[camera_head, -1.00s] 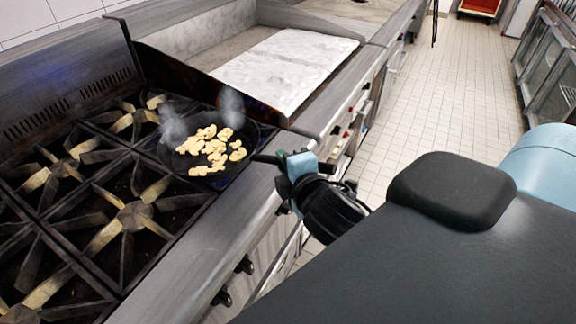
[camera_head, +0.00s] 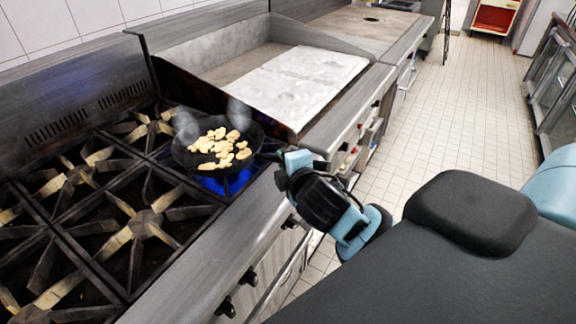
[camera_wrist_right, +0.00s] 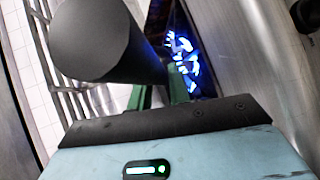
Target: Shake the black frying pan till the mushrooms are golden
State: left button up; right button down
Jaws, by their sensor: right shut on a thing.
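My right gripper (camera_head: 284,162) is shut on the pan's handle at the stove's front edge. In the right wrist view, the dark round handle (camera_wrist_right: 95,40) sits by the green fingers (camera_wrist_right: 158,95). My left gripper is not in view.
The stove's other burner grates (camera_head: 145,222) are empty. A flat griddle (camera_head: 290,85) with a raised edge stands just behind and right of the pan. Control knobs (camera_head: 248,277) stick out along the stove front. The tiled aisle (camera_head: 450,130) at right is clear.

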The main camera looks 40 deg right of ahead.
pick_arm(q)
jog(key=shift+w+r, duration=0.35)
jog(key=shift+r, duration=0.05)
pick_arm(e)
jog(key=w+d, duration=0.3)
jog(key=w, duration=0.5)
jog(key=shift+w+r, duration=0.2)
jog(key=shift+r, duration=0.15)
jog(key=shift+d+f, duration=0.1)
jog(key=shift+f, duration=0.05)
dwell(0.4)
